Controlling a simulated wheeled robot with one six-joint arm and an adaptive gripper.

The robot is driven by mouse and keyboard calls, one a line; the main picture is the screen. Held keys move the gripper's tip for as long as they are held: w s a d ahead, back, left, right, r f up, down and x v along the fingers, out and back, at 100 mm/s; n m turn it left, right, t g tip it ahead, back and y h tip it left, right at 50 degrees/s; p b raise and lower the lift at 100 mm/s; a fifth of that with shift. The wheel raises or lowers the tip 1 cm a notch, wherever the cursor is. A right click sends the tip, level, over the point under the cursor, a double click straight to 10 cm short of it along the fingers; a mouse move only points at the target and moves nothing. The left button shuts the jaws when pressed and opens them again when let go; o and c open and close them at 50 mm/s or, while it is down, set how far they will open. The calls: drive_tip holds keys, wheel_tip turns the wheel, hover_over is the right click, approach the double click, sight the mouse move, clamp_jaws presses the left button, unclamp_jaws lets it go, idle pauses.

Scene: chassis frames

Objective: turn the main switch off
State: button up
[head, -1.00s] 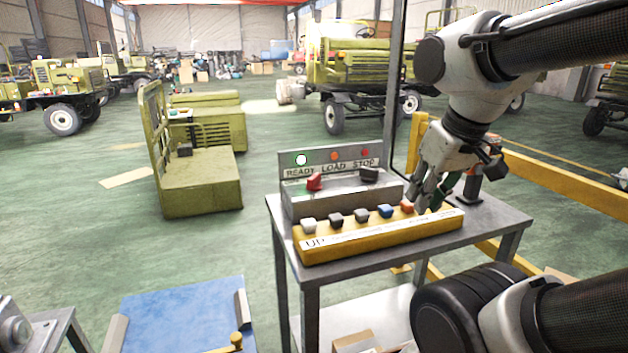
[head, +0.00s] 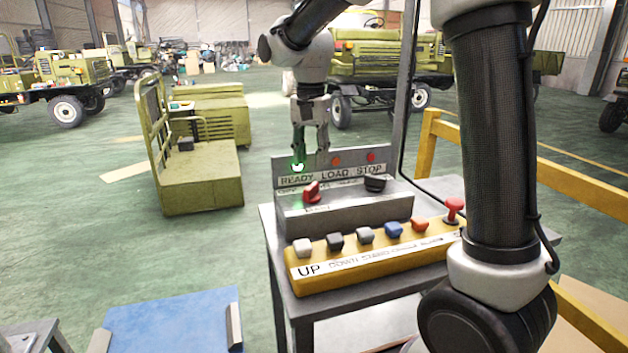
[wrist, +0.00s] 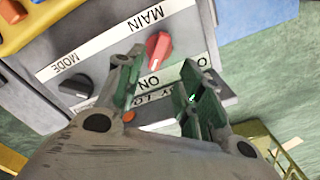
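The main switch is a red rotary knob (head: 311,192) on the grey control box (head: 345,212), at its left side. In the wrist view the red knob (wrist: 158,48) sits beside the word MAIN, with ON printed near it. My gripper (head: 310,156) points down above the back of the box, by the READY lamp (head: 297,167), which glows whitish green. In the wrist view my gripper (wrist: 162,80) has its two fingers apart, with nothing between the tips. The knob lies just beyond the gap, and I see no contact.
A black MODE knob (head: 375,183) is right of the red one. In front is a yellow button strip (head: 375,262) with several buttons and a red mushroom button (head: 453,209). A yellow rail (head: 580,185) stands at right.

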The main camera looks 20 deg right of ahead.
sight(312, 186)
drive_tip(key=shift+s+m, duration=0.15)
drive_tip(key=shift+m, duration=0.15)
drive_tip(key=shift+f, duration=0.35)
wheel_tip(312, 186, down, 7)
drive_tip(key=shift+f, duration=0.1)
clamp_jaws()
